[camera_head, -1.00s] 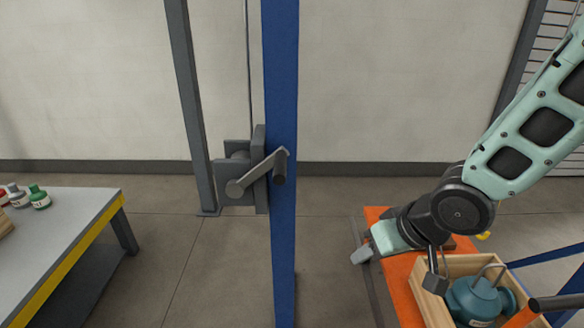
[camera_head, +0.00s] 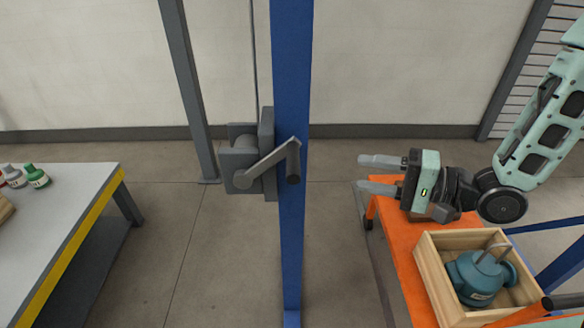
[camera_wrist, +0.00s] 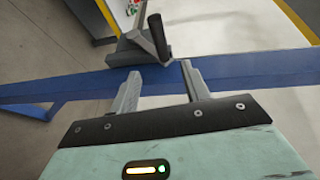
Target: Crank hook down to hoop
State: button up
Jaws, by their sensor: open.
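The winch crank (camera_head: 268,165) is a grey arm with a dark handle (camera_head: 293,162), mounted with a grey winch housing (camera_head: 240,158) on a blue post (camera_head: 290,230). A thin cable (camera_head: 254,60) runs up from the winch. My gripper (camera_head: 370,174) is open and empty to the right of the crank, its fingers pointing left toward the post, apart from it. In the wrist view the crank handle (camera_wrist: 158,37) shows beyond the fingertips (camera_wrist: 160,75). A blue-teal pump with a grey hoop (camera_head: 492,252) sits in a wooden crate. The hook is not in view.
An orange cart (camera_head: 398,258) holds the wooden crate (camera_head: 440,285) at the lower right, below my arm. A grey table (camera_head: 70,215) with several small bottles stands at the left. The space between the post and my gripper is clear.

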aim_at(292, 162)
jog(key=b+x, duration=0.1)
jog(key=x, duration=1.5)
jog(key=shift+s+a+r, duration=0.1)
grip_shut()
jog(key=shift+r, duration=0.1)
